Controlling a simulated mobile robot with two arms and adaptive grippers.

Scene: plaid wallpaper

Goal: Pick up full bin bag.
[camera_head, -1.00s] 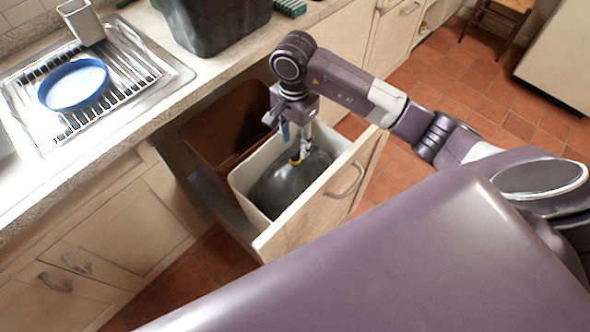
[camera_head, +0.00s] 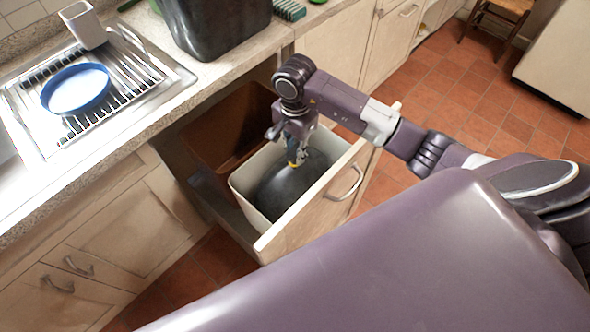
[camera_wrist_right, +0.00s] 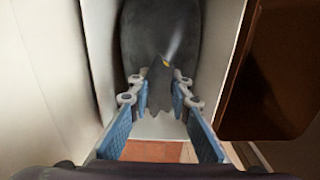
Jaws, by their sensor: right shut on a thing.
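The full bin bag (camera_head: 287,191) is dark and rounded, and sits inside the white bin (camera_head: 238,187) in the pulled-out drawer (camera_head: 318,212). Its gathered neck has a yellow tie. My right gripper (camera_head: 294,158) points down at the top of the bag and is shut on its neck. In the right wrist view, the two blue-padded fingers of my right gripper (camera_wrist_right: 163,92) are on either side of the bag's neck, with the bag (camera_wrist_right: 160,35) beyond it. The bag's lower part is hidden inside the bin. My left gripper is not in view.
A brown bin (camera_head: 222,132) stands behind the white one, partly under the counter (camera_head: 232,66). On the counter are a black container (camera_head: 215,25), a blue-rimmed plate (camera_head: 76,90) and a white cup (camera_head: 83,26). Tiled floor (camera_head: 450,95) is free to the right.

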